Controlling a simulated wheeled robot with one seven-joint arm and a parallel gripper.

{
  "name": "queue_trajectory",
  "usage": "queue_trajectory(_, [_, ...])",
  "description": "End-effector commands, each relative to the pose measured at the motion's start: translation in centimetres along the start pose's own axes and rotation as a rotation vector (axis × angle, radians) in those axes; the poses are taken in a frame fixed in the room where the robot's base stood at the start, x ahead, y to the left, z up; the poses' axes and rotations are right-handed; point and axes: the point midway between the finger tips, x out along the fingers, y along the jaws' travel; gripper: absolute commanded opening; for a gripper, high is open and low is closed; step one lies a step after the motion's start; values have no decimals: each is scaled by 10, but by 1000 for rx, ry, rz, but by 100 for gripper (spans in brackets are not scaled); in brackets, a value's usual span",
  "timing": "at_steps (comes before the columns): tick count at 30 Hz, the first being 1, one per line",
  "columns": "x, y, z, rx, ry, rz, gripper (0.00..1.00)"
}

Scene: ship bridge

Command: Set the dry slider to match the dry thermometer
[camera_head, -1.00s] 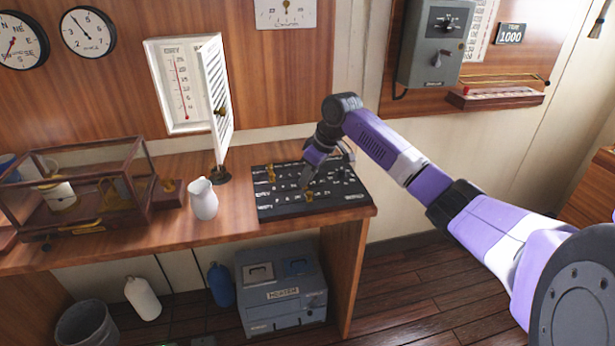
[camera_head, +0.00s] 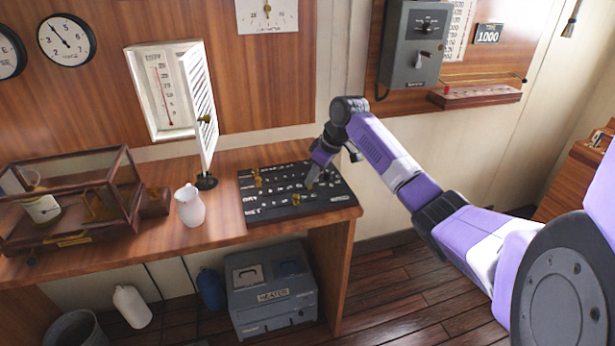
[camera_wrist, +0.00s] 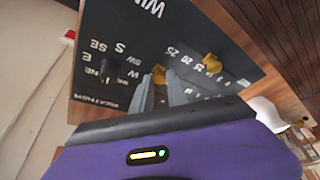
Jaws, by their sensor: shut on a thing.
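The slider board (camera_head: 345,205) is a black panel with white lettering on the desk; its label for the dry row shows faintly at its left. My gripper (camera_head: 310,185) is down on the board's middle, seemingly at the dry row, shut on a slider knob. In the wrist view, a brass knob (camera_wrist: 158,73) shows at my fingertips (camera_wrist: 163,80), partly hidden by them. Another brass knob (camera_head: 296,199) stands lower left of the gripper. The dry thermometer (camera_head: 168,110) hangs in a white louvred box with its door open. Its red column reaches high on the scale; the exact reading is too small to tell.
Another brass knob (camera_head: 258,180) stands at the board's upper left. A white jug (camera_head: 190,206) stands left of the board, with a glass case (camera_head: 70,195) farther left.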

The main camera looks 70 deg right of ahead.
Motion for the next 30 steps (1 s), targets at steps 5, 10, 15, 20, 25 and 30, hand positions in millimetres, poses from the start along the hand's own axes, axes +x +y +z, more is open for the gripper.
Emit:
queue_trajectory(5, [-2, 4, 4, 8, -4, 7, 25])
queue_trajectory(10, [-1, 4, 3, 7, -3, 5, 40])
queue_trajectory(15, [-1, 3, 2, 6, -3, 4, 40])
queue_trajectory(20, [-8, 3, 2, 5, 0, 5, 40])
queue_trajectory(25, [-33, 3, 2, 6, 1, 7, 40])
queue_trajectory(30, [-60, 3, 2, 6, -1, 6, 40])
